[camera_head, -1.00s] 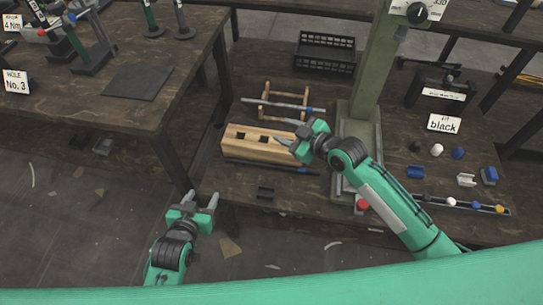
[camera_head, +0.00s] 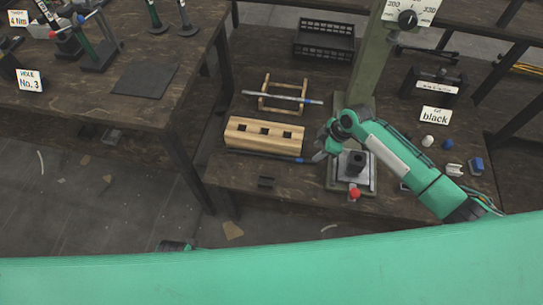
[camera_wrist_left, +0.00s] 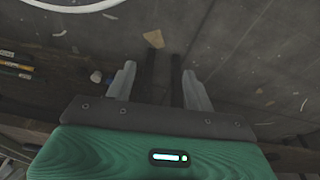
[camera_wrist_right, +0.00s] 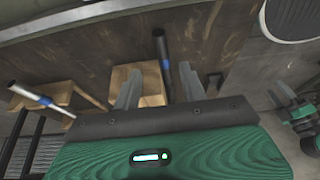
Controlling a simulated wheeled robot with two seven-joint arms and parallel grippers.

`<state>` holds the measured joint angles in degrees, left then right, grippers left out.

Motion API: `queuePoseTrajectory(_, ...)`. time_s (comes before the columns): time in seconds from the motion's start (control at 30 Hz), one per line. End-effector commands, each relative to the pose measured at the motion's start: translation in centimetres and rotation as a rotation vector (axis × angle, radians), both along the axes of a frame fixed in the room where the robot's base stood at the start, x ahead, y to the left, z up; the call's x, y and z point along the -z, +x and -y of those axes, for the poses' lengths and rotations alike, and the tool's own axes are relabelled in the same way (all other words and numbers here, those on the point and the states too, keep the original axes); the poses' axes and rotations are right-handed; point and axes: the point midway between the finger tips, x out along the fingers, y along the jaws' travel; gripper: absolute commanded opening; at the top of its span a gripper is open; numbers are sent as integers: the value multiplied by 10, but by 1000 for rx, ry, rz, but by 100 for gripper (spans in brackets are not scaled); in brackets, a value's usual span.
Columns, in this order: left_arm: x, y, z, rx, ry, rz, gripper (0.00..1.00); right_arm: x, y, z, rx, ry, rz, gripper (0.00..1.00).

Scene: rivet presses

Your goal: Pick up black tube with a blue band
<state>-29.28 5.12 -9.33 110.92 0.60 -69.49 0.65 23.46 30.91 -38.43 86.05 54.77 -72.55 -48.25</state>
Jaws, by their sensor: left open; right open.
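The black tube with a blue band (camera_head: 270,157) lies on the bench along the near side of a wooden block with square holes. Its blue band is near its right end. In the right wrist view the black tube (camera_wrist_right: 160,47) runs down between the two fingertips; I cannot tell its depth relative to them. My right gripper (camera_head: 320,155) is open at the tube's right end, and its open fingers show in the right wrist view (camera_wrist_right: 160,85). My left gripper (camera_wrist_left: 158,85) is open and empty over the floor; only a bit of that arm shows in the head view.
The wooden block (camera_head: 264,134) stands just behind the tube. A grey tube with a blue band (camera_head: 283,97) rests on a wooden rack. The press base (camera_head: 345,184) with a red knob is right of the tube. A black crate (camera_head: 324,42) stands at the back.

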Motion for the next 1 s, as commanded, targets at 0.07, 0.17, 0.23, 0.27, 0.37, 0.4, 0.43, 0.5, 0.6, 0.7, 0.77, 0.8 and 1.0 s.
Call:
queuePoseTrajectory(0.07, -2, 1, 0, 0, -1, 3, 54, 9, 1, -4, 0, -1, 0, 43)
queuePoseTrajectory(0.17, -3, 1, 0, 0, -1, 4, 54, 14, 1, -6, -1, 0, 2, 43)
queuePoseTrajectory(0.23, -4, 1, 0, 0, -1, 4, 54, 18, 1, -9, -2, 0, 1, 43)
queuePoseTrajectory(0.27, -4, 1, 0, 0, -1, 4, 54, 21, 1, -11, -1, 0, 0, 43)
queuePoseTrajectory(0.37, -4, 1, 0, 0, -1, 3, 54, 34, 1, -21, -1, 1, 0, 43)
queuePoseTrajectory(0.4, -4, 0, 0, 0, -1, 3, 54, 39, 1, -24, 0, 0, 0, 43)
queuePoseTrajectory(0.43, -4, 0, 0, 0, -1, 3, 54, 42, 1, -26, 0, 0, 0, 43)
queuePoseTrajectory(0.5, -4, 1, 0, 0, 0, 3, 54, 52, 3, -29, 1, 0, 0, 43)
queuePoseTrajectory(0.6, -11, 3, 0, -1, -2, 16, 54, 59, 4, -31, 1, 0, 2, 43)
queuePoseTrajectory(0.7, -15, 5, 0, -1, -3, 24, 54, 60, 4, -32, 0, -2, 2, 43)
queuePoseTrajectory(0.77, -15, 5, 0, -1, -3, 24, 54, 60, 4, -32, 0, -2, 2, 43)
queuePoseTrajectory(0.8, -15, 5, 0, -1, -3, 23, 54, 60, 4, -32, 0, -1, 2, 43)
queuePoseTrajectory(1.0, -13, 4, 0, 0, -2, 17, 54, 59, 4, -32, 0, -1, 2, 13)
